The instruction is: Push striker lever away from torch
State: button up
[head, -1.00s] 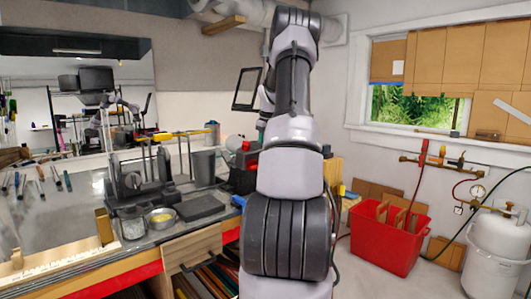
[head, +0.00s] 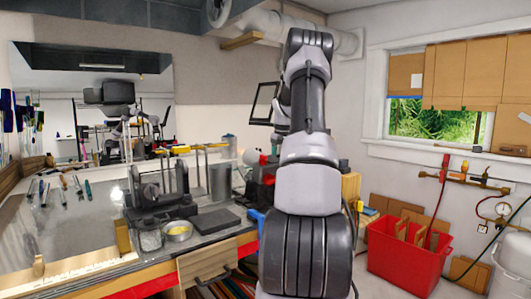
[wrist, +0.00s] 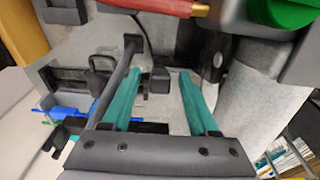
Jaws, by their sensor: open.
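My gripper (wrist: 160,74) shows in the wrist view, with two teal fingers set apart and nothing clearly held between them. A red torch-like part (wrist: 150,4) with a brass end (wrist: 200,10) lies across the top edge, beyond the fingertips. A dark bar (wrist: 116,82) with a blocky end runs beside the left finger; I cannot tell whether it is the striker lever or whether it touches the finger. A small black block (wrist: 159,82) shows between the fingers. In the head view my arm hides the gripper, and the torch and striker cannot be made out.
The workbench (head: 85,240) on the left carries hand tools, a tin (head: 179,231), a dark flat block (head: 216,220) and a grey canister (head: 220,182). A red bin (head: 405,262) stands on the floor at right. A blue object (wrist: 98,108) lies left of the fingers.

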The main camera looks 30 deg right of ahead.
jog(key=s+r+t, duration=0.3)
jog(key=s+r, duration=0.4)
jog(key=r, duration=0.2)
jog(key=s+a+r+m, duration=0.1)
jog(key=s+a+r, duration=0.1)
jog(key=a, duration=0.7)
jog(key=s+a+r, duration=0.3)
jog(key=a, duration=0.6)
jog(key=s+a+r+m, duration=0.1)
jog(key=s+a+r, duration=0.1)
jog(key=a, duration=0.7)
jog(key=shift+s+r+m+t, duration=0.15)
jog(key=shift+s+m+t, duration=0.15)
jog(key=shift+t, duration=0.1)
jog(key=shift+w, duration=0.1)
